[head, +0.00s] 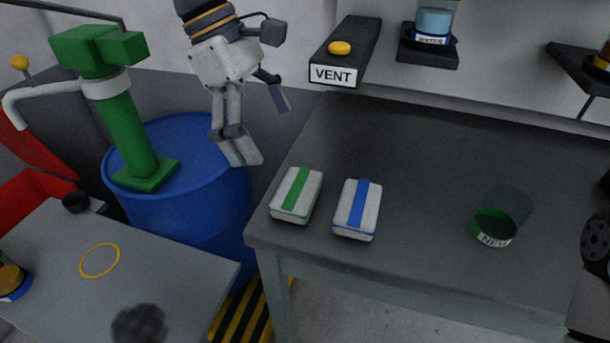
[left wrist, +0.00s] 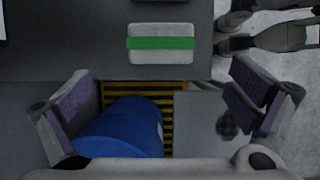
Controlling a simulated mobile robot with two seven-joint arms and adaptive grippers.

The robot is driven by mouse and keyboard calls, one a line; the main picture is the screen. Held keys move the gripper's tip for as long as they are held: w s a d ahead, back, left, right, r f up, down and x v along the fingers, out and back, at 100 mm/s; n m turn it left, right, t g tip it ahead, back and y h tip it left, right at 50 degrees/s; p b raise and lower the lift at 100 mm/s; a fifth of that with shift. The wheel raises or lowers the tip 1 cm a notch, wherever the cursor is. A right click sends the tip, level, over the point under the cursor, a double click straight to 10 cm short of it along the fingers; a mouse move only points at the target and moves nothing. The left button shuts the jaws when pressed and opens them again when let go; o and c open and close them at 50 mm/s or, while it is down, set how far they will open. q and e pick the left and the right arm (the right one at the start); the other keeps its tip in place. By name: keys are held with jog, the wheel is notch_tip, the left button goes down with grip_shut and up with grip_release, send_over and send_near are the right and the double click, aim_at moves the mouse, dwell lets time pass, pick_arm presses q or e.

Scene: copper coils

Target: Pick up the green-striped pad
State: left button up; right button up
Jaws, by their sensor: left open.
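The green-striped pad (head: 297,194), white with a green band, lies flat on the dark bench (head: 420,150) near its left front corner. In the left wrist view the green-striped pad (left wrist: 161,43) is at top centre, beyond the fingertips. My left gripper (head: 262,130) is open and empty, in the air above and to the left of the pad, not touching it. Its spread fingers show in the left wrist view (left wrist: 160,103). What looks like my right gripper (left wrist: 238,33) shows at the top right of that view; its jaw state is unclear.
A blue-striped pad (head: 358,208) lies just right of the green-striped one. A green-based cup (head: 500,215) stands further right. A VENT-labelled shelf (head: 347,50) juts out behind. A blue barrel (head: 190,190) with a green pump (head: 120,120) stands left of the bench.

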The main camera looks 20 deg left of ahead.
aim_at(295, 186)
pick_arm(q)
jog(key=b+x, duration=0.1)
jog(key=x, duration=0.9)
jog(key=shift+s+f+b, duration=0.1)
jog(key=shift+f+b, duration=0.1)
jog(key=shift+b, duration=0.15)
jog(key=shift+d, duration=0.1)
pick_arm(e)
jog(key=s+f, duration=0.2)
jog(key=shift+s+f+g, duration=0.15)
jog(key=shift+s+g, duration=0.2)
jog(key=shift+g, duration=0.05)
pick_arm(q)
jog(key=c, duration=0.9)
